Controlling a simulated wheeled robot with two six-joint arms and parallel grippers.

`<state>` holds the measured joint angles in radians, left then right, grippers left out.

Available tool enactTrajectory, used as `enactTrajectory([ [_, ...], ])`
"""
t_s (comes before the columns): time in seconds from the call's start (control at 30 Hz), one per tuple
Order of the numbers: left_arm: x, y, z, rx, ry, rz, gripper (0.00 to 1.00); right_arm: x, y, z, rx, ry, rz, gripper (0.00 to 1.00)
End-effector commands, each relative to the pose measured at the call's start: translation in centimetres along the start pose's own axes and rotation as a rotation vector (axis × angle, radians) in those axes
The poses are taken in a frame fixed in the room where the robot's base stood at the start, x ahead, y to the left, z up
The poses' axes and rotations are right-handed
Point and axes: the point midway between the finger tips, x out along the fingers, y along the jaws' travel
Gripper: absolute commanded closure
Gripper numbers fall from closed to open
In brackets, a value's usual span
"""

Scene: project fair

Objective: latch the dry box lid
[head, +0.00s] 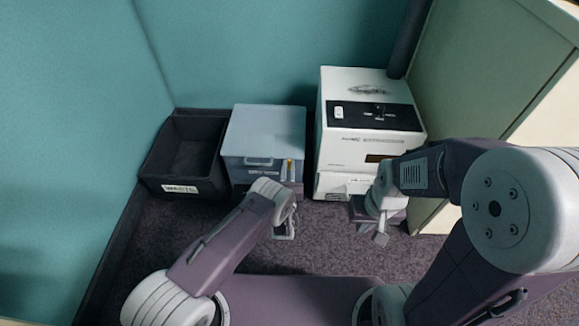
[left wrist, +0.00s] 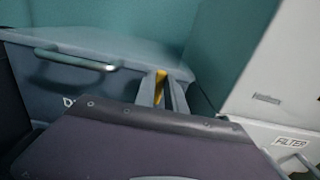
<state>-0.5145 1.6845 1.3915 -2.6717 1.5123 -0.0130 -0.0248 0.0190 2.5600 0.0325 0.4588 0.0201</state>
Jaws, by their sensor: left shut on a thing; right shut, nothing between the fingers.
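The dry box (head: 265,135) is a grey-blue box standing against the back wall, its lid lying flat on top. A handle (left wrist: 75,59) runs along the lid's front edge in the left wrist view. A yellow latch (head: 290,166) is on the box's front, right of the handle; it also shows in the left wrist view (left wrist: 160,76). My left gripper (head: 289,172) is shut on the latch, its fingers (left wrist: 164,90) on either side and hiding part of it. Whether the latch is fastened I cannot tell. My right gripper (head: 381,236) is shut and empty, in front of the white machine.
A dark open bin (head: 165,185) with a label stands left of the dry box. A white machine (head: 345,150) with a black panel stands close on its right; a FILTER label (left wrist: 291,142) shows low on it. Teal walls enclose the back and left. Dark carpet lies in front.

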Motion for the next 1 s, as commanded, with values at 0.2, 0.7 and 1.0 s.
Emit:
enactTrajectory([
  [0.2,0.0,0.0,-0.1,0.000,0.000,0.000,0.64,0.0,0.0,0.0,0.000,0.000,0.000,1.00],
  [0.7,-3.6,-0.1,0.6,0.005,0.005,-0.003,0.64,-3.0,-0.1,-0.3,0.000,0.000,0.000,1.00],
  [1.0,-8.8,-0.1,0.1,0.002,0.002,-0.002,0.64,-5.4,-0.1,-0.6,0.000,0.000,0.000,1.00],
])
